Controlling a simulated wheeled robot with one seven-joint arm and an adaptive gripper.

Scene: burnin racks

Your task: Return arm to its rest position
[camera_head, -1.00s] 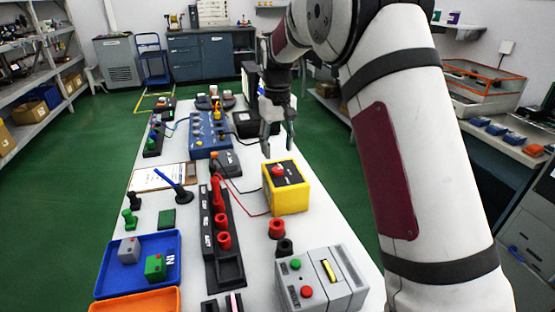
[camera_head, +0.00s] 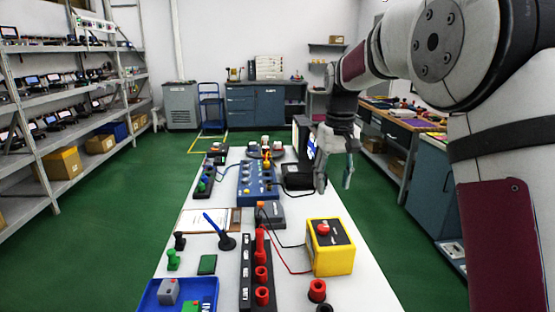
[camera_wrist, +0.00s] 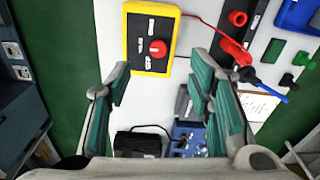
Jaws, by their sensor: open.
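My gripper (camera_head: 335,172) hangs over the right side of the white table, fingers pointing down. Its two green-padded fingers are spread apart in the wrist view (camera_wrist: 165,105), with nothing between them. My arm comes in from the upper right in the head view, bent at the elbow. A yellow box with a red knob (camera_head: 330,247) stands on the table in front of and below the gripper. It also shows at the top of the wrist view (camera_wrist: 150,38).
The white table (camera_head: 365,285) holds a blue panel (camera_head: 257,185), a clipboard (camera_head: 205,221), a black rack with red cups (camera_head: 246,275) and a blue tray (camera_head: 150,295). A black monitor (camera_head: 304,145) stands close to the gripper. Shelves (camera_head: 60,100) line the left.

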